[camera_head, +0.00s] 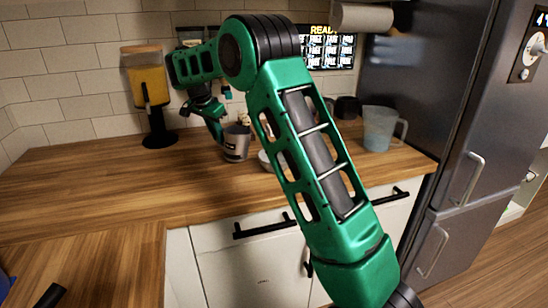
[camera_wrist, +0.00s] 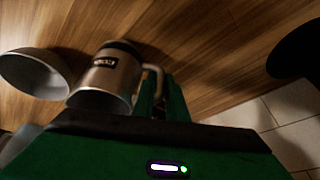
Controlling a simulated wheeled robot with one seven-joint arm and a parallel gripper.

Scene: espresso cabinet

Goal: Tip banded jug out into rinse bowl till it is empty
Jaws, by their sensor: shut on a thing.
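The banded jug (camera_head: 236,143) is a grey metal jug with a dark band and a dark label. It looks roughly upright in the head view, low over the counter. It also shows in the wrist view (camera_wrist: 108,78), with its handle at the right. My gripper (camera_head: 216,127) is shut on the handle; the fingers (camera_wrist: 163,98) show in the wrist view. The rinse bowl (camera_wrist: 35,74) is pale and lies just left of the jug in the wrist view. In the head view the bowl (camera_head: 264,158) is mostly hidden behind my arm. The jug's contents are not visible.
A dispenser with yellow contents (camera_head: 150,85) stands left of my gripper. A clear bluish pitcher (camera_head: 379,130) and a dark cup (camera_head: 347,107) are to the right, near the fridge (camera_head: 430,90). The wooden counter (camera_head: 80,185) is clear at the left.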

